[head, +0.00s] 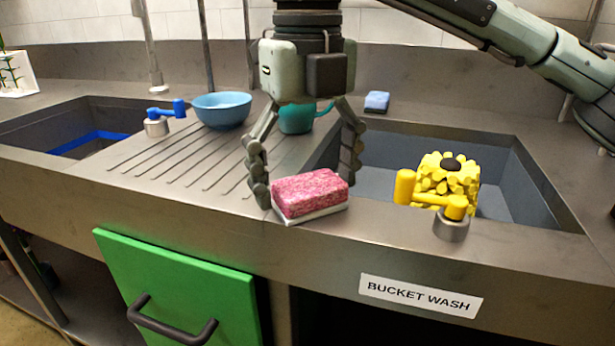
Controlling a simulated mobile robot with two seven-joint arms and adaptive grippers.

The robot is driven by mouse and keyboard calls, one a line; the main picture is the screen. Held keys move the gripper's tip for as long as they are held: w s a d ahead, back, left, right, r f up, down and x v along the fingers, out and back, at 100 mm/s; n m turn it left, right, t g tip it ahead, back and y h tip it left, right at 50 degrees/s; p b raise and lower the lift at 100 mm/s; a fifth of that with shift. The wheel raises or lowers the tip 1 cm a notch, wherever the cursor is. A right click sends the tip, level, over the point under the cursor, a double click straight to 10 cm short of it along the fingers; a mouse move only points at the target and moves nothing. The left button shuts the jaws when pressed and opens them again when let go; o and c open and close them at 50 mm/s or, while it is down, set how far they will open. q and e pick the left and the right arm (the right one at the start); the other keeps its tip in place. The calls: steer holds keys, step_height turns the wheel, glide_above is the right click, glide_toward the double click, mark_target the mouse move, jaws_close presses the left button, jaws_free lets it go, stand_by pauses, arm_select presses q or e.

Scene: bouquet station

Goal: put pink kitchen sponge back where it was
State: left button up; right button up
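The pink sponge (310,191), with a white layer beneath it, is at the front rim of the counter, left of the right-hand basin. My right gripper (305,186) points down over it, with one finger at its left end and the other at or just behind its right end. The fingers are wide apart. I cannot tell whether they press on the sponge, or whether it rests on the rim or hangs just above it. My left gripper is not in view.
A yellow tap (434,198) and a yellow flower-like thing (448,178) are right of the sponge. A blue bowl (222,110), a teal vessel (297,119) and a blue sponge (377,101) stand behind. A green door (180,285) hangs below.

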mark_target(307, 180)
stand_by(0.3)
steer(key=shift+r, duration=0.35)
step_height(307, 180, up, 6)
steer(key=shift+f+p, duration=0.1)
steer(key=shift+p, duration=0.3)
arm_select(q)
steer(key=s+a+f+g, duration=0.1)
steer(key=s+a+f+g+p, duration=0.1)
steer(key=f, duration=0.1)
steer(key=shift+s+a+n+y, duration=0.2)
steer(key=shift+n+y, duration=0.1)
arm_select(e)
step_height(307, 180, up, 6)
steer(key=shift+f, duration=0.1)
